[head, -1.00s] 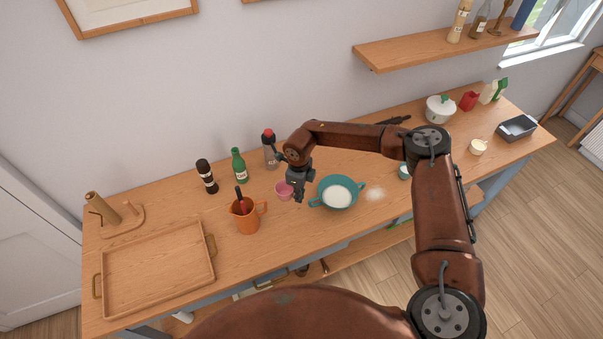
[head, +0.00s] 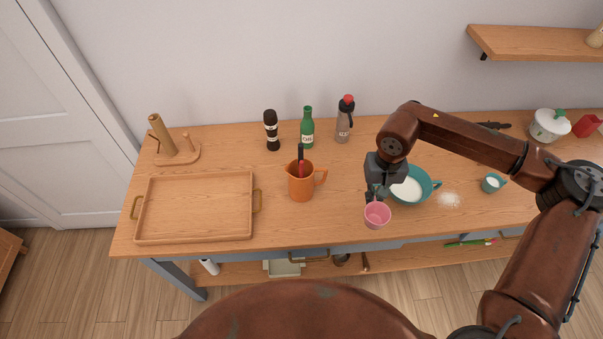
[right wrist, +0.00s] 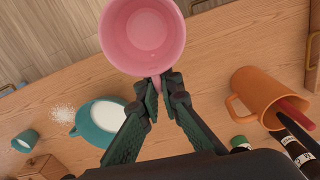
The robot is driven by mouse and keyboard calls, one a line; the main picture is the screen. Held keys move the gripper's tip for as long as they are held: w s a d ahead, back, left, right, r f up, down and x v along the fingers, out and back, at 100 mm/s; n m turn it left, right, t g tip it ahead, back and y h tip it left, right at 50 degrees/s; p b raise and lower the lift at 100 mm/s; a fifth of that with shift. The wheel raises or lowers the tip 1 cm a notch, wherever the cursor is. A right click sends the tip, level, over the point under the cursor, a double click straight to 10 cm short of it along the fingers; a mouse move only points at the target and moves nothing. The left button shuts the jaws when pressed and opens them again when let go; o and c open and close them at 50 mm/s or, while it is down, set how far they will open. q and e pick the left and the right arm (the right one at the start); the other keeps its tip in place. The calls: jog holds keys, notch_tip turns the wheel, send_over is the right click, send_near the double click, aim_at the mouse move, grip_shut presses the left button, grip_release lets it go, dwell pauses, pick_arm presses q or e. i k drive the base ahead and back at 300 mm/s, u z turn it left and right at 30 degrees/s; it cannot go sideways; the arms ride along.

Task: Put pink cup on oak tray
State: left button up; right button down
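The pink cup (head: 376,217) is at the front edge of the counter in the head view, left of and nearer than the teal bowl. In the right wrist view the pink cup (right wrist: 145,35) looks empty, and its handle lies between the fingertips. My right gripper (head: 374,193) is shut on that handle; its fingers also show in the right wrist view (right wrist: 160,85). The cup seems to be held above the counter. The oak tray (head: 195,205), with two side handles, lies empty at the counter's left end. My left gripper is not in view.
An orange jug (head: 301,184) with utensils stands between cup and tray. A dark mill (head: 271,131), a green bottle (head: 307,128) and a red-topped bottle (head: 344,120) stand behind. The teal bowl (head: 424,186) of white contents is beside my gripper. Spilled powder (head: 449,200) lies right of it.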

aim_at(236, 193)
jog(key=u, duration=3.95)
jog(key=k, duration=1.3)
jog(key=z, duration=1.5)
jog(key=i, duration=0.5)
jog(key=u, duration=0.05)
